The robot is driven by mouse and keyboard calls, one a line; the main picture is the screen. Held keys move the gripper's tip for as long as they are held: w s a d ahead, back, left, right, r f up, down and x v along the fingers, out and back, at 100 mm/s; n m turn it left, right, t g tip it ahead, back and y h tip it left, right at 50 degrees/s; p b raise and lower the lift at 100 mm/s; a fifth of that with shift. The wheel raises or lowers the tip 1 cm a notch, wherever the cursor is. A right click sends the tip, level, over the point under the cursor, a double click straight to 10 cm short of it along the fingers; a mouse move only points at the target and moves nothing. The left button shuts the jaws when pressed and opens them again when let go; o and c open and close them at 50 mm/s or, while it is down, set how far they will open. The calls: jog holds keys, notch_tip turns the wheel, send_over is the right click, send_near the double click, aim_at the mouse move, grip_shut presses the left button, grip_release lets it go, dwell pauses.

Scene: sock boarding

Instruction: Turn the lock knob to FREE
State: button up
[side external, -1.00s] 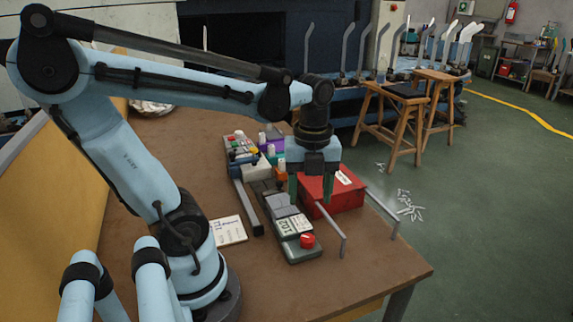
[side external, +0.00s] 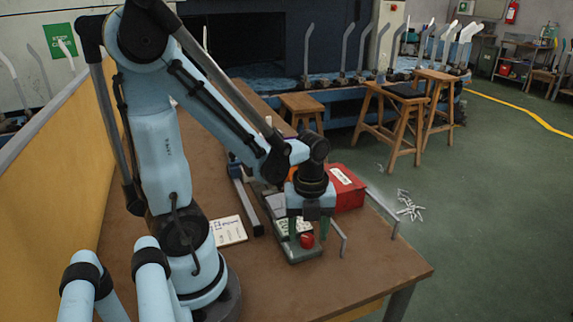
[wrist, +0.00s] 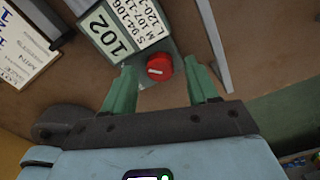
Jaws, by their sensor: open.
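The lock knob (side external: 307,241) is a round red knob at the front end of a grey-green base (side external: 291,255) on the table. In the wrist view the knob (wrist: 159,67) shows a white line across its face, lying nearly level in the picture. My gripper (side external: 307,238) is over the knob end of the base, pointing down. In the wrist view its two green fingers (wrist: 160,80) are spread apart, one on each side of the knob, with clear gaps. I cannot tell how far above the knob the tips are. No FREE mark is readable.
A label plate (wrist: 112,32) with sizes and "102" lies beside the knob. A grey metal rail (side external: 342,240) stands to its right. A red box (side external: 348,190) is behind my gripper. A printed card (side external: 228,231) lies left. The front right table is clear.

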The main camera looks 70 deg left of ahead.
jog(key=shift+f, duration=0.4)
jog(key=c, duration=1)
jog(key=shift+c, duration=0.2)
jog(key=n, duration=0.3)
jog(key=shift+s+n, duration=0.1)
jog(key=shift+n, duration=2)
